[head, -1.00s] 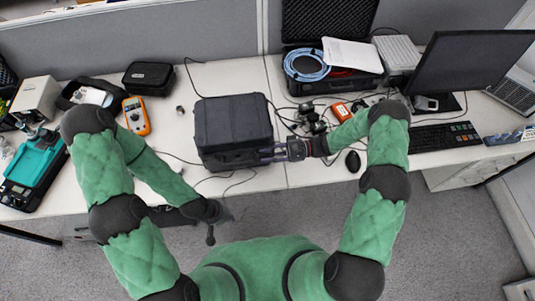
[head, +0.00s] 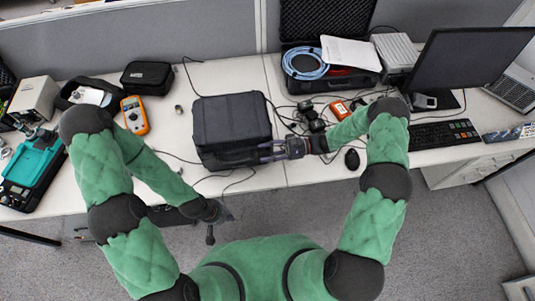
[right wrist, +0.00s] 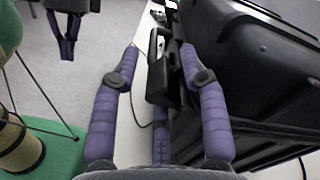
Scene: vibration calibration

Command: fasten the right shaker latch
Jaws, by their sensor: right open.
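The black shaker case (head: 232,118) sits shut on the white desk near its front edge. It also fills the right side of the right wrist view (right wrist: 262,62). A black latch-like piece (right wrist: 160,82) stands out from its front face. My right gripper (head: 270,151) is at the case's front right corner. In the right wrist view its open purple fingers (right wrist: 160,52) lie either side of that piece; whether they touch it is unclear. My left gripper (head: 211,236) hangs low in front of the desk, away from the case, its jaw opening too small to judge.
Cables (head: 236,182) run over the desk around the case. A yellow multimeter (head: 135,115) lies to the left. Small dark devices (head: 312,117), a mouse (head: 352,160) and a keyboard (head: 443,135) lie to the right. An open case (head: 327,82) stands behind.

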